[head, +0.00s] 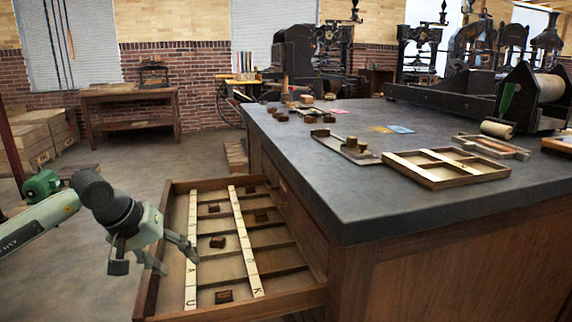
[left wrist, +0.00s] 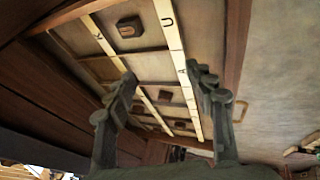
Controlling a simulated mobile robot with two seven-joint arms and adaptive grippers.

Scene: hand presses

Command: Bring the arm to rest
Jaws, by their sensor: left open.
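My left arm comes in from the left of the head view. Its gripper (head: 181,265) is open, with nothing between the fingers. It hangs over the left side of an open wooden drawer (head: 291,301), near a pale lettered strip. The left wrist view also shows the open gripper (left wrist: 160,74), its two fingers apart with the drawer behind them. I cannot tell how high the fingertips are above the drawer. My right arm and gripper are not in view.
The drawer holds several small brown blocks, one (head: 223,296) near its front, in compartments. The dark-topped table (head: 400,218) stands right of the drawer. On it are a wooden tray (head: 445,181) and small parts. Crates (head: 38,135) stand far left. Floor left of the drawer looks clear.

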